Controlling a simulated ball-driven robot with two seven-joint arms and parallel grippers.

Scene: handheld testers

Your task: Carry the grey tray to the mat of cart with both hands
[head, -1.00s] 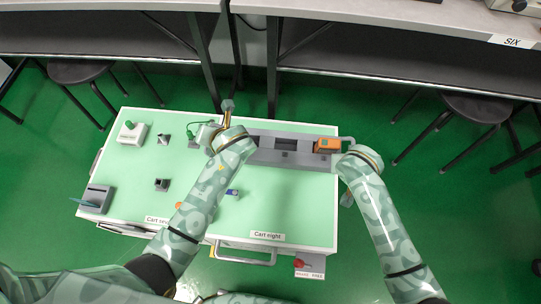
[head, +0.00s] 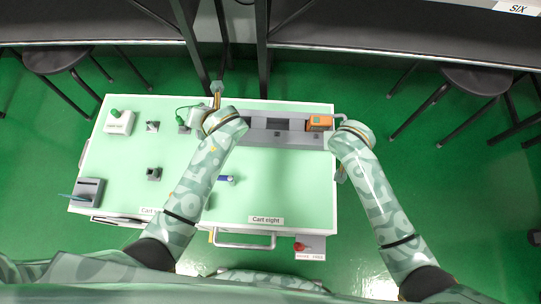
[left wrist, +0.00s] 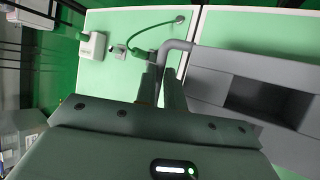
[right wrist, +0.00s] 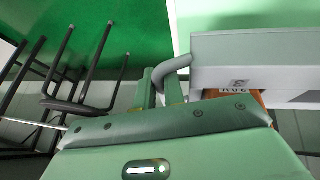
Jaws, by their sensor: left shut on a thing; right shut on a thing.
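The grey tray (head: 290,140) is over the far part of the pale green mat (head: 270,185) of the cart labelled "Cart eight". I cannot tell whether it rests on the mat or is just above it. An orange tester (head: 319,122) sits in its right end, and a dark compartment shows in its middle. My left gripper (left wrist: 160,88) is shut on the tray's left handle (left wrist: 174,47). My right gripper (right wrist: 160,90) is shut on the right handle (right wrist: 172,66). In the head view my forearms hide parts of the left end and handles.
A neighbouring cart to the left carries a white box with a green knob (head: 118,122), small dark blocks and a grey holder (head: 87,192). A blue item (head: 226,179) lies on the near mat. Dark benches (head: 400,30) and stools (head: 470,80) stand beyond the carts.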

